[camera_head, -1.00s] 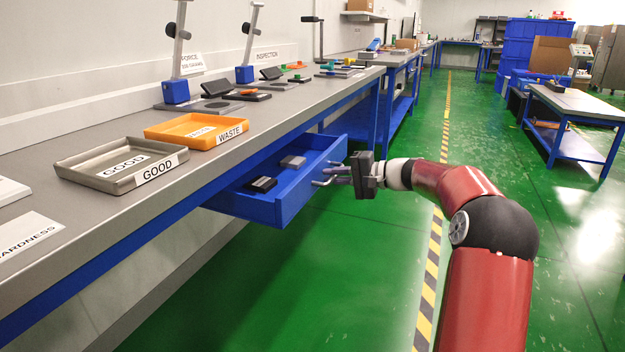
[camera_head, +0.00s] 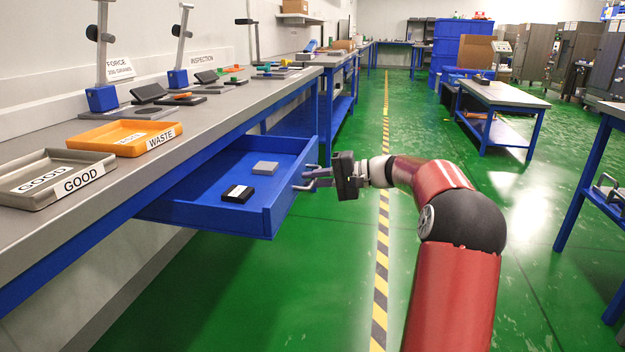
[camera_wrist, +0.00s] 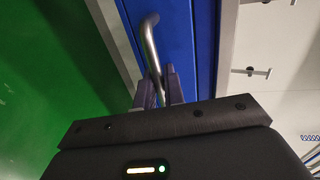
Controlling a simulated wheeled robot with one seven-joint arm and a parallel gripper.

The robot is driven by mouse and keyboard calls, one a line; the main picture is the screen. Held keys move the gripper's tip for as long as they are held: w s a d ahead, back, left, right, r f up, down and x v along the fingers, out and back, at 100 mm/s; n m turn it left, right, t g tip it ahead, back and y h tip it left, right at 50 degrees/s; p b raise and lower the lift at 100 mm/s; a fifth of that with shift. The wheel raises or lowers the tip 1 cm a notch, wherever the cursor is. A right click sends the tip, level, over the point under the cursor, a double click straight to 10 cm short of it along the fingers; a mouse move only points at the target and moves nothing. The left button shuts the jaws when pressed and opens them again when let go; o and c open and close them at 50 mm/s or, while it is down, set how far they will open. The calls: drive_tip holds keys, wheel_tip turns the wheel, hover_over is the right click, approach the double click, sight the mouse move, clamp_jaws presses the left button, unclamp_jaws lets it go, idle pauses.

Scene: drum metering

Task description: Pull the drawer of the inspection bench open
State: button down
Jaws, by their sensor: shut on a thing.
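The blue drawer (camera_head: 268,221) of the inspection bench (camera_head: 205,128) stands open, with its front toward the aisle. A black block (camera_head: 238,194) and a grey block (camera_head: 265,168) lie inside it. A metal bar handle (camera_wrist: 151,45) is on the drawer's front. My gripper (camera_head: 318,178) is at the handle and shut on it. In the wrist view, the gripper's fingers (camera_wrist: 158,90) are around the lower part of the handle, and the far part of the bar sticks out beyond them.
A grey GOOD tray (camera_head: 28,197) and an orange WASTE tray (camera_head: 98,133) stand on the bench top above the drawer. Green floor (camera_head: 300,300) is clear beside the drawer. A blue-framed table (camera_head: 505,95) stands across the aisle at the right.

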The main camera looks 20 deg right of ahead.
drive_tip(key=c, duration=1.6)
unclamp_jaws()
drive_tip(key=shift+c, duration=0.2)
drive_tip(key=v, duration=0.7)
drive_tip(key=shift+s+d, duration=0.2)
drive_tip(key=shift+d, duration=0.1)
